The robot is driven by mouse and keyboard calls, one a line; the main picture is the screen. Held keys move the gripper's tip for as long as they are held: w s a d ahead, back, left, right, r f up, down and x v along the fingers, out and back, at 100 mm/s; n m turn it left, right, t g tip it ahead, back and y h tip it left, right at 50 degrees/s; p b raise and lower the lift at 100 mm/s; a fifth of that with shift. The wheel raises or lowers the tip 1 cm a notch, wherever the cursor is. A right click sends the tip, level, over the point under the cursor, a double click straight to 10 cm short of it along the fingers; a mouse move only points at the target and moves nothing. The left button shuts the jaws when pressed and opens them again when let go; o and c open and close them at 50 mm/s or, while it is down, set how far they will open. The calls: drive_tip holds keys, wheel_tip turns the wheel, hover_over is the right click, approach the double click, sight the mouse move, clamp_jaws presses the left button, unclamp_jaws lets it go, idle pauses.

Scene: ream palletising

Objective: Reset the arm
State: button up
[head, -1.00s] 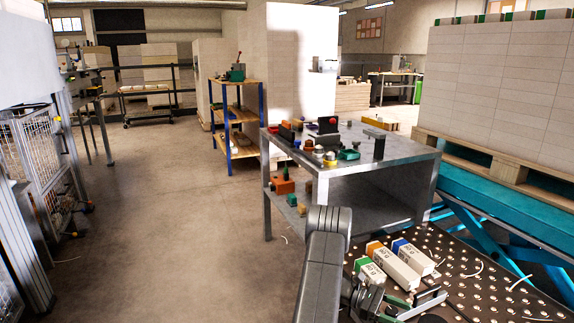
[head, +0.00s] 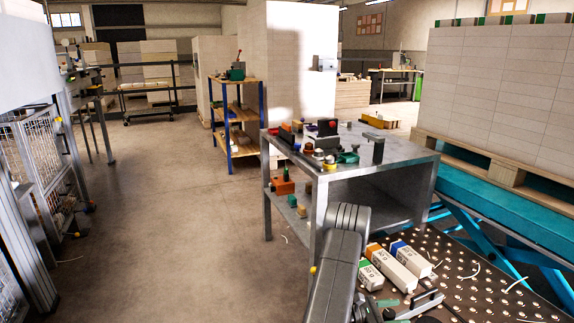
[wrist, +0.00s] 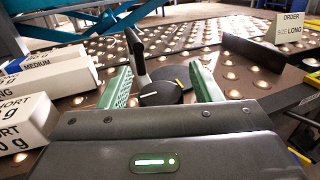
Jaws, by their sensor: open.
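My gripper (wrist: 162,82) is open, with its two green fingers apart and nothing held between them. It hangs over the dark table studded with metal balls (head: 480,275). Beyond the fingers in the wrist view is a black round piece (wrist: 162,93) with a yellow mark and an upright dark part. In the head view, my arm rises at the bottom centre and partly hides the gripper.
Three white reams with a green end (head: 371,276), an orange end (head: 392,266) and a blue end (head: 412,260) lie on the ball table. A metal bench (head: 400,155) with tools stands close behind. A sign (wrist: 290,28) reads "ORDER SIZE LONG". A loaded pallet (head: 480,160) is at right.

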drive_tip(key=shift+w+n+t+y+p, duration=0.1)
drive_tip(key=shift+n+t+y+p, duration=0.35)
drive_tip(key=shift+n+t, duration=0.75)
drive_tip(key=shift+w+n+t+y+p, duration=0.2)
drive_tip(key=shift+n+t+p, duration=0.45)
drive_tip(key=shift+t, duration=1.05)
drive_tip(key=shift+a+n+t, duration=0.1)
drive_tip(key=shift+n+t, duration=0.15)
drive_tip(key=shift+t, duration=0.05)
drive_tip(key=shift+a+r+t+y, duration=0.1)
drive_tip(key=shift+t+y, duration=0.2)
drive_tip(key=shift+y, duration=0.05)
